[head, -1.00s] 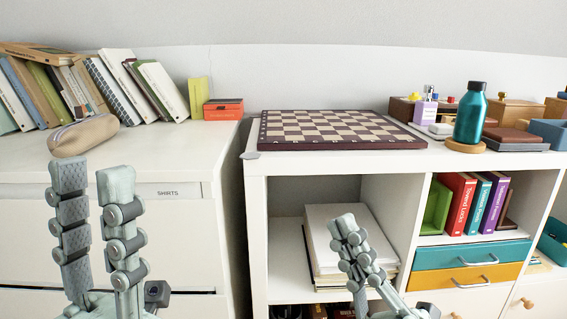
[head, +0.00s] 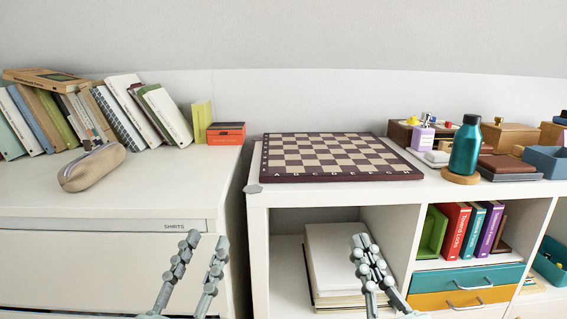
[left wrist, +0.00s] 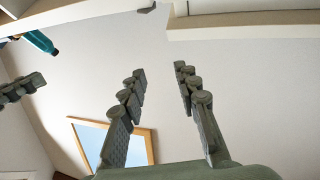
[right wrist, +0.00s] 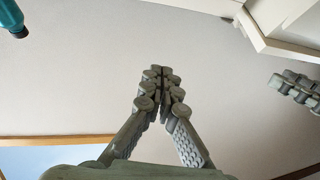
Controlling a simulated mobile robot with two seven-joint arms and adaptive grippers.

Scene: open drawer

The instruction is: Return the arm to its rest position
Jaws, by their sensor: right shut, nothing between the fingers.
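My left gripper (head: 208,240) is low in the head view, in front of the white drawer unit's front (head: 60,255). Its two fingers stand apart with nothing between them; they also show apart and empty in the left wrist view (left wrist: 157,72). My right gripper (head: 360,238) is in front of the shelf's open compartment, fingers pointing up. In the right wrist view its fingertips (right wrist: 160,70) meet with nothing between them. Neither gripper visibly touches anything. The arms behind the grippers are mostly out of view.
A chessboard (head: 335,158) lies on the white shelf unit (head: 300,195). A teal bottle (head: 466,148) stands to its right. A dark gap separates the two units.

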